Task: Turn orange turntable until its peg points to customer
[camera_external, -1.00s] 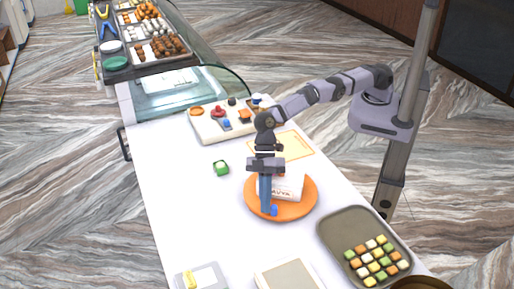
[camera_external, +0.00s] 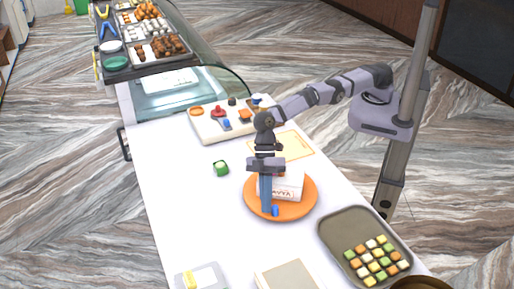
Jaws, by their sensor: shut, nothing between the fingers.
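The orange turntable (camera_external: 297,208) lies flat on the white counter. A white box (camera_external: 289,186) with red marking sits on it. A small blue peg (camera_external: 275,211) stands near the turntable's front edge, on the side toward the bottom of the picture. My gripper (camera_external: 266,212) is shut and empty, pointing down over the front left part of the turntable. Its fingertips are just left of the peg; I cannot tell whether they touch it. The gripper hides part of the turntable and of the box.
A tray of coloured sweets (camera_external: 338,228) lies to the right front. A green item (camera_external: 221,168) sits left of the turntable. A board with small coloured parts (camera_external: 205,128) and an orange-edged sheet (camera_external: 300,142) lie behind.

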